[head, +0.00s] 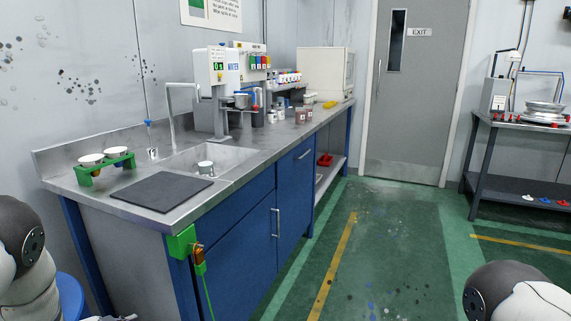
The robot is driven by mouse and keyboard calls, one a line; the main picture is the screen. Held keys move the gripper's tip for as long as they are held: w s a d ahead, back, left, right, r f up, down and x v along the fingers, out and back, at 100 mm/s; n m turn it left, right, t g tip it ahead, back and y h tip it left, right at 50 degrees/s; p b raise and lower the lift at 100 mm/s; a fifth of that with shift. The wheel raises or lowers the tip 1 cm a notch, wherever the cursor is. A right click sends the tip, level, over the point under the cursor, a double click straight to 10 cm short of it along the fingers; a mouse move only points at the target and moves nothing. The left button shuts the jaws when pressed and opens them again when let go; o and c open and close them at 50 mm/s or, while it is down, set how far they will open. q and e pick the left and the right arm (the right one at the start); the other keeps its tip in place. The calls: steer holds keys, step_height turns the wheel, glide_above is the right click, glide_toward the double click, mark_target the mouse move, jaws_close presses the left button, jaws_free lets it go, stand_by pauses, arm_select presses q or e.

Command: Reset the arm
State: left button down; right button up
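My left arm shows at the lower left edge as a dark rounded joint with a white link. A small grey piece at the bottom edge, right of the blue bin, may be the tip of my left gripper (112,318); its fingers are cut off, so its opening cannot be seen. My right arm shows at the lower right as a dark rounded joint with a white link. My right gripper is out of the frame. Neither visible arm part touches the counter.
A steel counter (105,212) with blue cabinets holds a black mat (161,190), a green rack (103,169) with white cups, a sink (224,157) and lab machines. A green bracket (182,242) hangs at its near corner. Green floor (385,250) is clear towards the door (413,100). A dark table (515,121) stands right.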

arm_select(q)
steer(key=s+d+f+n+g, duration=0.2)
steer(key=s+d+f, duration=0.1)
steer(key=s, duration=0.5)
steer(key=s+d+f+n+g, duration=0.15)
steer(key=s+f, duration=0.25)
steer(key=s, duration=0.4)
steer(key=s+d+f+n+g, duration=0.1)
steer(key=s+d+f+g, duration=0.2)
steer(key=s, duration=0.4)
steer(key=s+d+r+n+g, duration=0.1)
steer(key=s+d+g, duration=0.1)
steer(key=s, duration=0.9)
steer(key=s+d+r+n+g, duration=0.2)
steer(key=s+d+g, duration=0.1)
steer(key=s, duration=0.9)
steer(key=shift+d+r+g+p, duration=0.15)
steer(key=shift+d+g+p, duration=0.2)
steer(key=shift+g, duration=0.3)
